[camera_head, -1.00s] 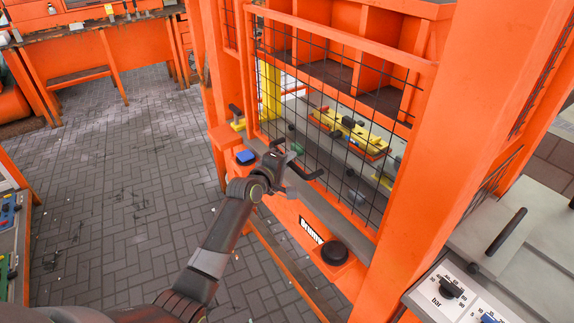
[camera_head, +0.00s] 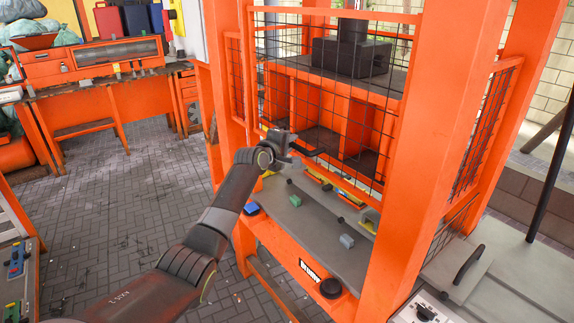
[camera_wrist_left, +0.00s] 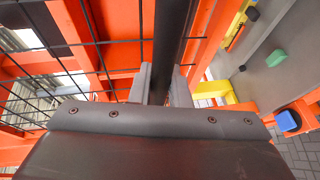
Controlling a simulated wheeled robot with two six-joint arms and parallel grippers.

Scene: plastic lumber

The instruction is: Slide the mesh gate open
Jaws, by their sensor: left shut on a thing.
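The mesh gate (camera_head: 345,183) is a black wire grid in an orange frame on the front of the orange press. Its lower edge stands above the press bed, with an open gap beneath. My left gripper (camera_head: 290,147) is at the gate's lower left part. In the left wrist view, its two grey fingers (camera_wrist_left: 163,88) are shut around a dark handle bar (camera_wrist_left: 167,45) beside the mesh. In the head view, the gripper hides part of the handle. My right gripper is not in view.
The grey press bed (camera_head: 310,225) carries small blue, green and grey blocks. An orange post (camera_head: 440,130) stands right of the gate. A workbench (camera_head: 95,75) stands at the back left. The paved floor (camera_head: 120,190) on the left is clear.

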